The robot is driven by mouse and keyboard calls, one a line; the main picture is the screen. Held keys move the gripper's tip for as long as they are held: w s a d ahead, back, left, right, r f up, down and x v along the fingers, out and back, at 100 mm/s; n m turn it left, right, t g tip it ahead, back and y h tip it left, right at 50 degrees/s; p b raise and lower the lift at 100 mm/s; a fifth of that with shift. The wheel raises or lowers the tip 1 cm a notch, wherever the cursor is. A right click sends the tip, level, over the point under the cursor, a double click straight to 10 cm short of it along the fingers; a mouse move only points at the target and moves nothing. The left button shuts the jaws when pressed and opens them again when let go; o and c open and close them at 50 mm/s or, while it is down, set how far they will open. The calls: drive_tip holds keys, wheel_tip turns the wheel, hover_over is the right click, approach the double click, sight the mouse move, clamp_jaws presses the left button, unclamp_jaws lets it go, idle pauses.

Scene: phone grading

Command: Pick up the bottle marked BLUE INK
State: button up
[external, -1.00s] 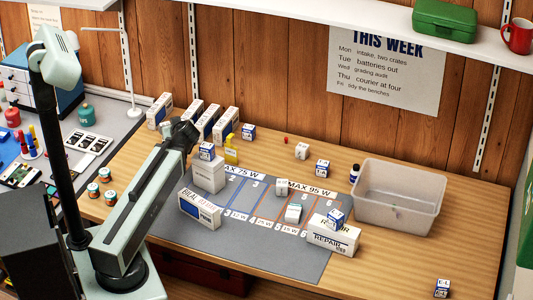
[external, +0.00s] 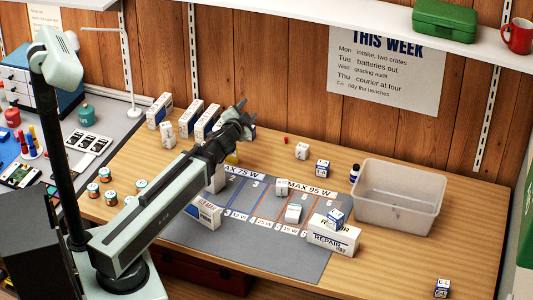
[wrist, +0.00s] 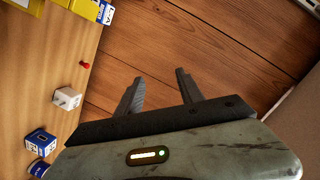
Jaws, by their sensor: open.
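A small dark blue bottle (external: 354,174) stands upright on the wooden bench, just left of the clear bin; its label is too small to read. In the wrist view, a dark blue item (wrist: 38,168) at the lower left edge, partly cut off, looks like this bottle. My gripper (external: 244,109) is open and empty, raised above the back of the bench, well to the left of the bottle. In the wrist view its two fingers (wrist: 159,88) stand apart, with wood panelling behind them.
The clear bin (external: 438,209) stands right of the bottle. A blue and white box (external: 322,168), a white cube (external: 302,151) and a small red piece (external: 286,141) lie between gripper and bottle. Stacked boxes (external: 333,240) stand in front. The shelf (external: 380,14) overhangs the back.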

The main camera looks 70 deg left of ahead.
sight(353, 174)
drive_tip(key=w+d+f+m+t+h+b, duration=0.1)
drive_tip(key=w+d+m+t+h+b, duration=0.15)
drive_tip(key=w+d+m, duration=0.45)
drive_tip(key=w+d+f+m+t+h+b, duration=0.1)
drive_tip(key=w+d+m+t+h+b, duration=0.2)
drive_tip(key=w+d, duration=0.75)
drive_tip(key=w+d+f+n+g, duration=0.1)
drive_tip(key=d+f+n, duration=0.2)
drive_tip(key=f+n, duration=0.1)
drive_tip(key=w+d+f+n+g+h+b, duration=0.1)
drive_tip(key=w+d+f+n, duration=0.1)
drive_tip(key=d+f+n, duration=0.2)
drive_tip(key=w+d+f+n+g+h+b, duration=0.1)
drive_tip(key=d+f+n, duration=0.3)
drive_tip(key=n, duration=0.2)
drive_tip(key=shift+w+d+n, duration=0.15)
drive_tip(key=shift+w+n, duration=0.15)
drive_tip(key=shift+w, duration=0.05)
drive_tip(key=shift+b+x, duration=0.55)
drive_tip(key=shift+x, duration=0.85)
drive_tip(key=b+x, duration=0.2)
drive_tip(key=x, duration=0.3)
drive_tip(key=shift+d+f, duration=0.1)
drive_tip(key=shift+f, duration=0.05)
clamp_jaws()
